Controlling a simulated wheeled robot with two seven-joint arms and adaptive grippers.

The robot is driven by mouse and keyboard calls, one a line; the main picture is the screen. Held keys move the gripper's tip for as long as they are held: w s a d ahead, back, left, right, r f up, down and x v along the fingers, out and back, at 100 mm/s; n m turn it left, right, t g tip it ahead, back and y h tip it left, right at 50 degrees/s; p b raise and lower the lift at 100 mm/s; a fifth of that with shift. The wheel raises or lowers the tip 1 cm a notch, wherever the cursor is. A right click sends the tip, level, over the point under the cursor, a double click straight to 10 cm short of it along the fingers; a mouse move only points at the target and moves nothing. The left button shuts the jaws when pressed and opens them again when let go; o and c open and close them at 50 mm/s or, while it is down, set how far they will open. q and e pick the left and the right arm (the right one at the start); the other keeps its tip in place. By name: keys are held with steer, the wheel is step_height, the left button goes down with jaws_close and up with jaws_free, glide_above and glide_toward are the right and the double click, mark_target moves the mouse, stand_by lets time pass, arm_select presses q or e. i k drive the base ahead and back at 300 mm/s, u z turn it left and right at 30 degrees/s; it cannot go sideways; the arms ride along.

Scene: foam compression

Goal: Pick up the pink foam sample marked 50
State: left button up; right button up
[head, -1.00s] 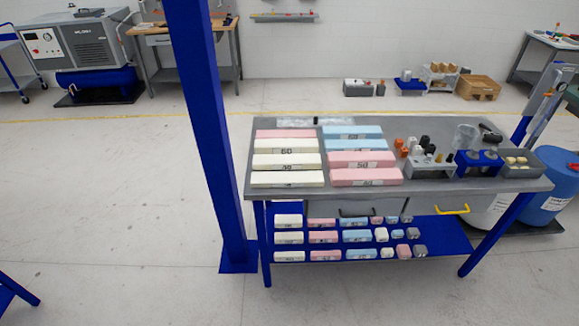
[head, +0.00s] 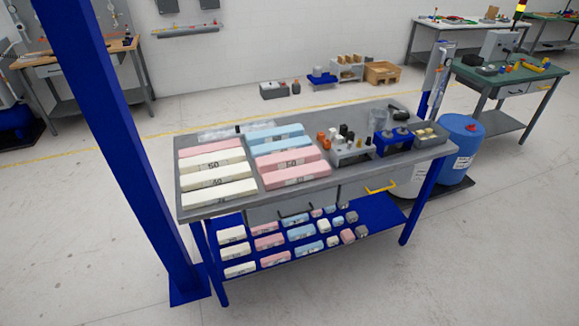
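The pink foam sample that appears to be marked 50 (head: 289,158) lies flat on the grey tabletop (head: 345,178), in the right-hand column of foam blocks. Its label is small and blurred, so I am not certain of the number. Another pink block (head: 297,174) lies just in front of it, and a blue block (head: 276,142) lies just behind it. A further pink block (head: 210,146) is at the back of the left column. Neither of my grippers is in the head view.
White blocks (head: 217,191) fill the front of the left column. A rack with bottles (head: 352,153) and a grey tray (head: 428,136) stand to the right. Smaller samples (head: 269,240) lie on the blue lower shelf. A blue post (head: 108,140) rises left of the table; floor in front is clear.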

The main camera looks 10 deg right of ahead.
mark_target(280, 160)
steer(key=u, duration=0.35)
steer(key=i, duration=1.95)
steer(key=u, duration=0.1)
